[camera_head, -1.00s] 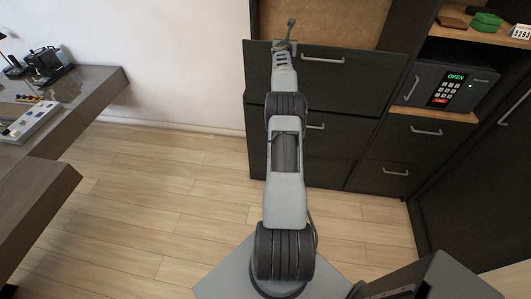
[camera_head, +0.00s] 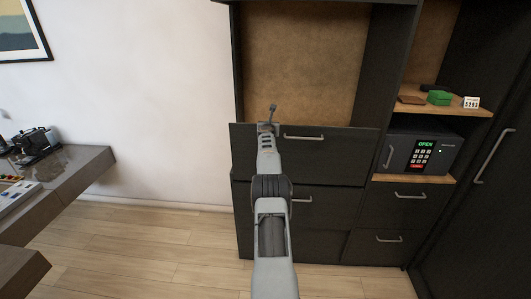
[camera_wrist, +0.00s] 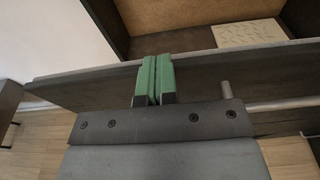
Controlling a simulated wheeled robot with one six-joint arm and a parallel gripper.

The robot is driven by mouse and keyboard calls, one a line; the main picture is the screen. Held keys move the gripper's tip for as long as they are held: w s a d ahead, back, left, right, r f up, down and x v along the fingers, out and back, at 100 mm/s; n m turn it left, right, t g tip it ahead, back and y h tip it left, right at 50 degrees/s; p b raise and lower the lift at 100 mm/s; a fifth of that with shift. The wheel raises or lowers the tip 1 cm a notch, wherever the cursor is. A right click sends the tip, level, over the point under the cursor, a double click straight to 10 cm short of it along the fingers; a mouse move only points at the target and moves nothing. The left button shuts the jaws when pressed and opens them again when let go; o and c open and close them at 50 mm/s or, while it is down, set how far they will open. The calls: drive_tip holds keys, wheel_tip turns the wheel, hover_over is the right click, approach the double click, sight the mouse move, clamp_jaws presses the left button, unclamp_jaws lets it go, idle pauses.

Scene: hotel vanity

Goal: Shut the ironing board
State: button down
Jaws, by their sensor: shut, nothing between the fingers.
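No ironing board can be made out for certain. A dark front panel (camera_head: 335,153) with a bar handle (camera_head: 303,137) stands forward of the tall cabinet's open bay; it may be the board's front. My gripper (camera_wrist: 153,79) shows its green fingertips pressed together, with nothing between them, at the panel's top edge (camera_wrist: 75,84) in the wrist view. Whether they touch it I cannot tell. In the head view my arm reaches the panel left of the handle, and the fingertips are hidden. A light patterned piece (camera_wrist: 249,35) lies behind the panel in the wrist view.
Lower drawers (camera_head: 330,212) sit below the panel. To the right are a safe (camera_head: 424,153) reading OPEN and a wooden shelf (camera_head: 455,107) with small items. A grey counter (camera_head: 75,170) stands at the left. Wooden floor (camera_head: 150,245) lies free between.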

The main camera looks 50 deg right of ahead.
drive_tip(key=s+a+r+b, duration=0.6)
drive_tip(key=a+r+b, duration=0.1)
drive_tip(key=a+b, duration=0.1)
drive_tip(key=shift+s+a, duration=0.25)
drive_tip(key=shift+a, duration=0.25)
